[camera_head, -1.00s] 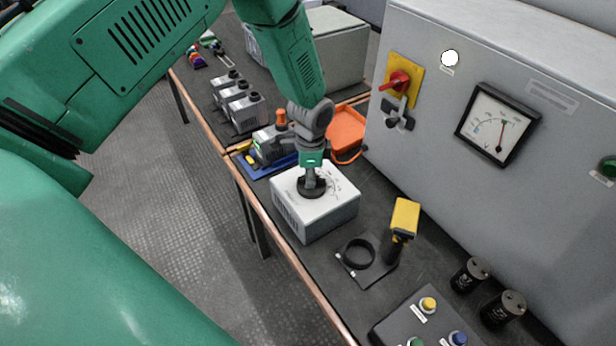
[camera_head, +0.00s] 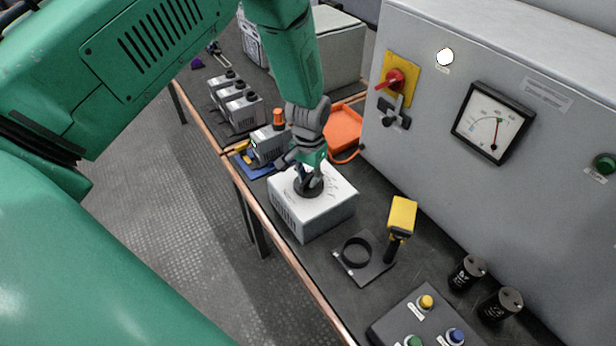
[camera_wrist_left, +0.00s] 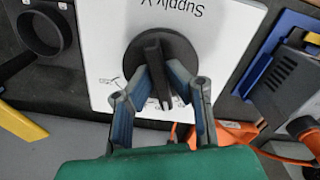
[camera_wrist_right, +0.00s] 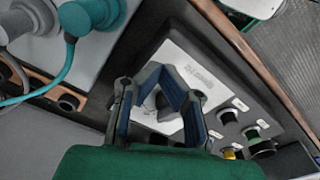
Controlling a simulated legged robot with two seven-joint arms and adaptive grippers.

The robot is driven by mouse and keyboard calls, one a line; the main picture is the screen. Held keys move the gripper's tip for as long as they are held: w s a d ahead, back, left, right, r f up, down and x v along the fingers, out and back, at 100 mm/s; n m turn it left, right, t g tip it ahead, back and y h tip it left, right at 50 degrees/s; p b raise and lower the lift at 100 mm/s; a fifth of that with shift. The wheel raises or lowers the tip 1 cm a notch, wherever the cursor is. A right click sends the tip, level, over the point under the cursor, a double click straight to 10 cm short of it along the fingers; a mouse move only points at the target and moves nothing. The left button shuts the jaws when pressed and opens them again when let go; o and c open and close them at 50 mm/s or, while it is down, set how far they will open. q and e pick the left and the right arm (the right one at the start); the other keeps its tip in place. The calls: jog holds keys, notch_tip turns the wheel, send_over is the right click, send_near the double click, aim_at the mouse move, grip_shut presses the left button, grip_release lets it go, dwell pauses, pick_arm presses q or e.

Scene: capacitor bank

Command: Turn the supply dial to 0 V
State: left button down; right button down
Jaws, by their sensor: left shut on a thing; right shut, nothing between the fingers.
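The supply box (camera_head: 318,213) is a white and grey case on the bench, with a black round dial (camera_head: 309,190) on top. In the left wrist view the dial (camera_wrist_left: 161,37) shows a raised black bar, beside an upside-down "Supply V" label. My left gripper (camera_head: 310,178) comes down from above and is shut on the dial's bar; it also shows in the left wrist view (camera_wrist_left: 157,72). The gripper hides part of the scale, so I cannot read the setting. My right gripper (camera_wrist_right: 157,85) is shut and empty, above a panel with colored buttons (camera_wrist_right: 250,132).
A yellow handheld tool (camera_head: 402,217) and a black ring on a plate (camera_head: 357,254) stand just right of the box. Behind it are an orange tray (camera_head: 344,128) and several grey units. The grey cabinet (camera_head: 440,140) with a needle meter (camera_head: 493,122) borders the bench.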

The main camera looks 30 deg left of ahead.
pick_arm(q)
jog(key=n, duration=0.3)
jog(key=shift+w+r+n, duration=0.25)
jog(key=shift+w+n, duration=0.05)
jog(key=shift+w, duration=0.1)
jog(key=shift+n, duration=1.8)
pick_arm(e)
jog(key=shift+d, duration=0.1)
pick_arm(q)
jog(key=c, duration=1.7)
grip_release()
jog(key=shift+o, duration=0.6)
jog(key=shift+s+f, duration=0.1)
jog(key=shift+f, duration=0.05)
